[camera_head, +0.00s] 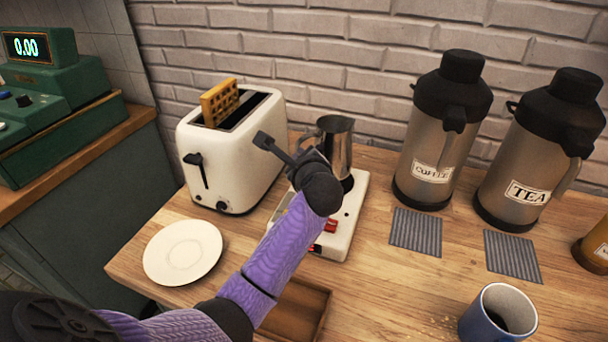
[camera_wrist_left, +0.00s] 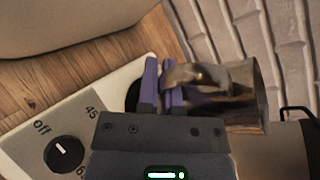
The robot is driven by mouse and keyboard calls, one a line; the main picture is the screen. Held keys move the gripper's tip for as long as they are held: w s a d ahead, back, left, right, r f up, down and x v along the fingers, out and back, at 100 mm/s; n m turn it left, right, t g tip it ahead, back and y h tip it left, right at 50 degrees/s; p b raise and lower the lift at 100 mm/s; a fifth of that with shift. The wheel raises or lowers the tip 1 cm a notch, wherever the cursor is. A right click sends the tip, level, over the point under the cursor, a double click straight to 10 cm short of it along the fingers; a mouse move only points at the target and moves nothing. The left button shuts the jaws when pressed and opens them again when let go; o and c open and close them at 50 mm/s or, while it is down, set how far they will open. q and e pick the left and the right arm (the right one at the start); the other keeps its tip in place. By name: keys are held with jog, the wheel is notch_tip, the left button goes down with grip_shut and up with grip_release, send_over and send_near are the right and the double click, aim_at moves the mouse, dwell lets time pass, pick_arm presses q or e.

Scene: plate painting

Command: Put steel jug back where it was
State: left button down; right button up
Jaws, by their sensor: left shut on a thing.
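The steel jug (camera_head: 338,145) is upright at the rear of a white warmer (camera_head: 345,220) with a knob and a dark round plate. I cannot tell whether its base touches the plate. My left gripper (camera_head: 303,153) reaches in from the front and is shut on the jug's handle. In the left wrist view the purple fingers (camera_wrist_left: 165,88) close around the handle of the shiny jug (camera_wrist_left: 235,95). The warmer (camera_wrist_left: 88,107) lies below, its knob pointing near "off". My arm hides part of the warmer. My right gripper is in no view.
A cream toaster (camera_head: 235,150) with a waffle stands close left of the gripper. A coffee flask (camera_head: 428,155) and a tea flask (camera_head: 520,165) stand right, with grey mats before them. A white saucer (camera_head: 183,252), wooden tray (camera_head: 297,310) and blue mug (camera_head: 498,315) are in front.

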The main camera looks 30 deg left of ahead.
pick_arm(q)
notch_tip(320, 180, down, 3)
jog(key=shift+f+b, duration=0.1)
jog(key=shift+b, duration=0.35)
jog(key=shift+r, duration=0.2)
jog(key=c, duration=0.8)
grip_release()
jog(key=shift+f, duration=0.1)
jog(key=p+v, duration=0.2)
jog(key=v, duration=0.3)
jog(key=p+v, duration=0.2)
jog(key=v, duration=0.4)
jog(key=shift+d+r, duration=0.2)
jog(key=shift+r, duration=0.1)
jog(key=shift+s+d, duration=0.2)
jog(key=shift+s, duration=0.1)
